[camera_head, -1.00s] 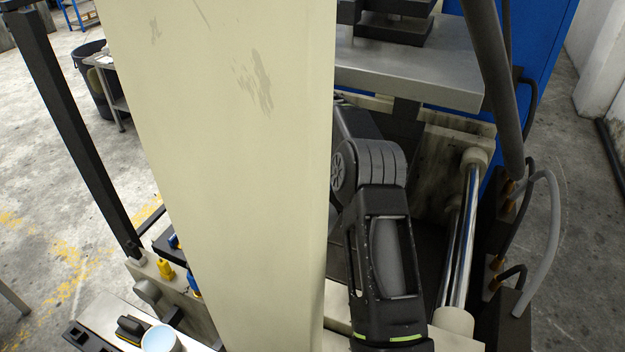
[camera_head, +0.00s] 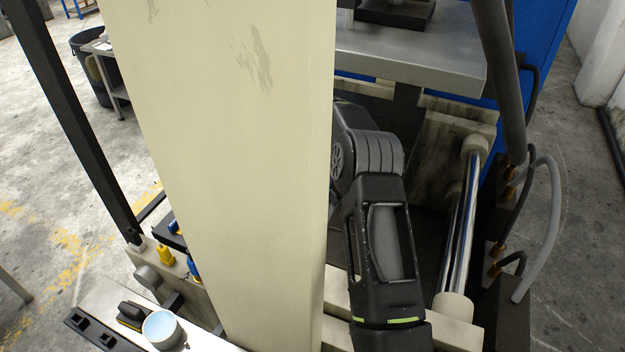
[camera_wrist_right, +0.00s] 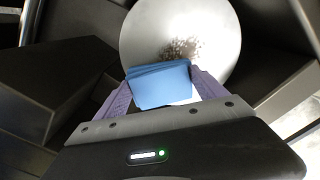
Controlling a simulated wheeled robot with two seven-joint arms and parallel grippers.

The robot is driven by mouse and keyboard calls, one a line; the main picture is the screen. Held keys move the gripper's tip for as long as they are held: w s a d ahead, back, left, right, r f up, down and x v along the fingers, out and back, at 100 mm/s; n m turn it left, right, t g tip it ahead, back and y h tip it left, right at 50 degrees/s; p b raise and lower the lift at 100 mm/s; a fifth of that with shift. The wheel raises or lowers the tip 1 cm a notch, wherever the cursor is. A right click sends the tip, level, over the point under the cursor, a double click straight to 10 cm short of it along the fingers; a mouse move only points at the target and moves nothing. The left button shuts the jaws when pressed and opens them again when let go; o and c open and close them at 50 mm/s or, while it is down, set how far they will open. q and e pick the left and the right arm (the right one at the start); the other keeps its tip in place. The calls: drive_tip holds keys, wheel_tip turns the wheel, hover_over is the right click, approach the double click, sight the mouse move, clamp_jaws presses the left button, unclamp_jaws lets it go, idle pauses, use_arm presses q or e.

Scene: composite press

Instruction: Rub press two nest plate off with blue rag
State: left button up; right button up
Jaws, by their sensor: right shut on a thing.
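My right gripper (camera_wrist_right: 160,92) is shut on the folded blue rag (camera_wrist_right: 162,84) in the right wrist view, with a purple finger on each side of it. The rag is in front of the lower part of a round, pale metal nest plate (camera_wrist_right: 215,22). A dark brown speckled patch of dirt shows on the plate just beyond the rag. I cannot tell whether the rag touches the plate. In the head view my right arm reaches into the press behind a cream column, and its gripper is hidden. My left gripper is not in view.
The wide cream press column (camera_head: 225,150) blocks much of the head view. Chrome guide rods (camera_head: 461,225) and grey hoses (camera_head: 545,225) stand right of my arm. A side table at the lower left holds a light blue cup (camera_head: 161,327) and a black-and-yellow brush-like tool (camera_head: 131,314).

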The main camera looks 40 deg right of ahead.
drive_tip(key=shift+f+b, duration=0.4)
drive_tip(key=shift+f, duration=0.2)
idle(0.7)
drive_tip(key=shift+s+a, duration=0.1)
drive_tip(key=shift+a, duration=0.15)
drive_tip(key=shift+s+a+r+b, duration=0.1)
drive_tip(key=shift+s+a+b, duration=0.2)
drive_tip(key=shift+a, duration=0.15)
drive_tip(key=shift+s+a+b, duration=0.15)
drive_tip(key=shift+a+b, duration=0.1)
drive_tip(key=shift+a, duration=0.15)
drive_tip(key=shift+a, duration=0.1)
drive_tip(key=shift+s+a+b, duration=0.45)
drive_tip(key=shift+a+b, duration=0.15)
drive_tip(key=shift+a, duration=0.15)
drive_tip(key=shift+s+a, duration=0.15)
drive_tip(key=shift+a, duration=0.15)
drive_tip(key=shift+a+f, duration=0.1)
drive_tip(key=shift+f, duration=0.1)
drive_tip(key=shift+s+a+b, duration=0.25)
drive_tip(key=shift+s+a, duration=0.05)
drive_tip(key=shift+a, duration=0.2)
drive_tip(key=shift+s+a+b, duration=0.25)
drive_tip(key=shift+s+a, duration=0.05)
drive_tip(key=shift+a, duration=0.2)
